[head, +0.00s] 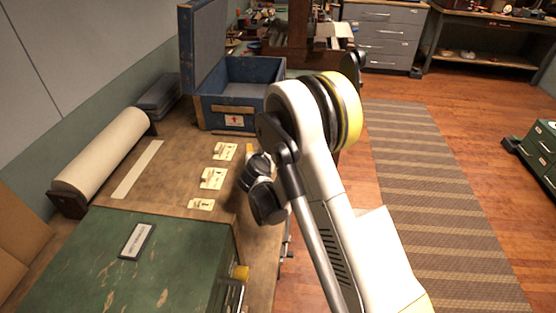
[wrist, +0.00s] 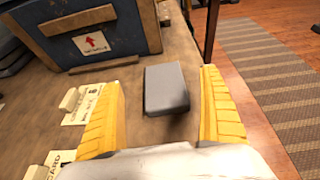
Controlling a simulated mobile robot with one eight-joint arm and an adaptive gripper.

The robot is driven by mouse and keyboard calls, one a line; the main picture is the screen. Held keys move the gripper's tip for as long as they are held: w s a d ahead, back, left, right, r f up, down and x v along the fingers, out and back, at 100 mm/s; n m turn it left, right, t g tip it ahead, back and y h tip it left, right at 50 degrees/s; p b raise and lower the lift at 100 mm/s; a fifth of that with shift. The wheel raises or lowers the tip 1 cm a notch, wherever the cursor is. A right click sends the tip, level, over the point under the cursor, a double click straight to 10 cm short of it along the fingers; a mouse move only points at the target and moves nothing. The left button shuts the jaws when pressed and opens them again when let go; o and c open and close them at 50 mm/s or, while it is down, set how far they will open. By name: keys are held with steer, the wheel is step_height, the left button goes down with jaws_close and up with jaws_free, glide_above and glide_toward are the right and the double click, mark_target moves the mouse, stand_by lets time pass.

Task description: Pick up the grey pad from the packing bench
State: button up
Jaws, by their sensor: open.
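The grey pad (wrist: 167,90) is a small flat block lying on the brown top of the packing bench (head: 175,165). In the wrist view it lies between the two yellow fingers of my gripper (wrist: 162,82), with a gap on each side. The fingers are open and hold nothing. In the head view my arm covers the pad, and only part of my gripper shows over the bench's right side.
An open blue case (head: 242,91) stands behind the pad. Several small cards (head: 213,178) lie left of my gripper. A paper roll (head: 102,150) and a green box (head: 130,262) are on the left and front. The striped rug (head: 445,200) is clear.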

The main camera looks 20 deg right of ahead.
steer(key=b+x, duration=0.1)
steer(key=x, duration=0.4)
steer(key=shift+w+f+b, duration=0.2)
steer(key=shift+w+b, duration=0.05)
steer(key=shift+b, duration=0.1)
steer(key=b+x, duration=0.2)
steer(key=x, duration=0.3)
steer(key=shift+s+d+f+b, duration=0.15)
steer(key=shift+b, duration=0.15)
steer(key=c, duration=0.9)
